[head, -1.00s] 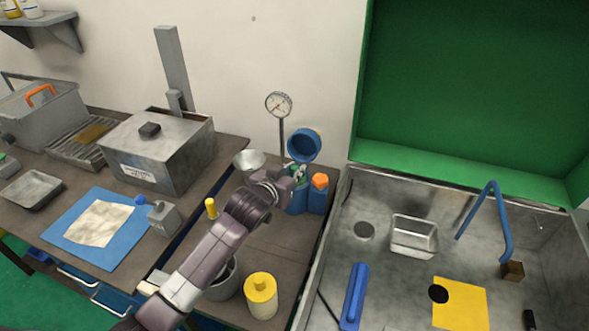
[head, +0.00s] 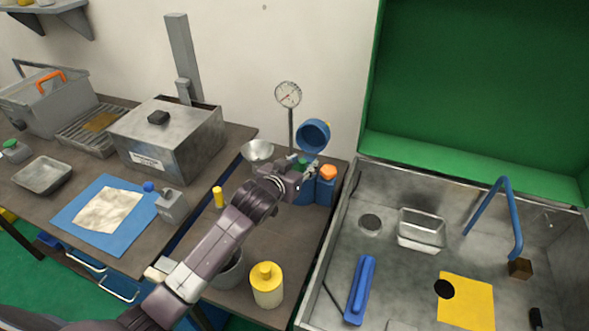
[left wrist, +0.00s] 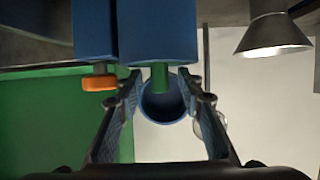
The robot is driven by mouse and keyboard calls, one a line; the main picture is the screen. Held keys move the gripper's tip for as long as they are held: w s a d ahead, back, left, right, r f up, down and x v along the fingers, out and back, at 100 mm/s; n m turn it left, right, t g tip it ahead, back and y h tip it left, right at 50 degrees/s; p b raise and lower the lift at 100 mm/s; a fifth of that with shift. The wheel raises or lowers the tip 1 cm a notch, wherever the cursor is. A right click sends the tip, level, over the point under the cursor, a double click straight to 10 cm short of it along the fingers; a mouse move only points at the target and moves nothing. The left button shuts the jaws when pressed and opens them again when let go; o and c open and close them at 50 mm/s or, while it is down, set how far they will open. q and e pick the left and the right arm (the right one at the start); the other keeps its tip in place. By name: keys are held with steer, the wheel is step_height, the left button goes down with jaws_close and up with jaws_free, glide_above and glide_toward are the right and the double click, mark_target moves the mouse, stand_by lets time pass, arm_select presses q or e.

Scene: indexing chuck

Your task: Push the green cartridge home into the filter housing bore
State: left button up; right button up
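The blue filter housing (head: 318,193) stands on the bench beside the sink, its round blue lid (head: 313,134) tipped open. The green cartridge (left wrist: 160,77) sticks partly out of the housing (left wrist: 160,35) in the left wrist view, where the picture appears upside down. A bit of green also shows by my fingers in the head view. My left gripper (left wrist: 163,108) is open, its fingers on either side of the cartridge's line with gaps on both sides. In the head view my left gripper (head: 300,175) covers part of the housing. My right gripper is not in view.
An orange cap (head: 328,172) sits beside the housing. A pressure gauge (head: 288,95) and metal funnel (head: 258,150) stand behind. A yellow-topped bottle (head: 266,286) and small yellow cylinder (head: 218,197) are nearer. The metal sink (head: 400,265) lies to the right.

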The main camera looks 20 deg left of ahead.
arm_select(q)
steer(key=v, duration=1.1)
steer(key=shift+s, duration=0.2)
steer(key=shift+r, duration=0.15)
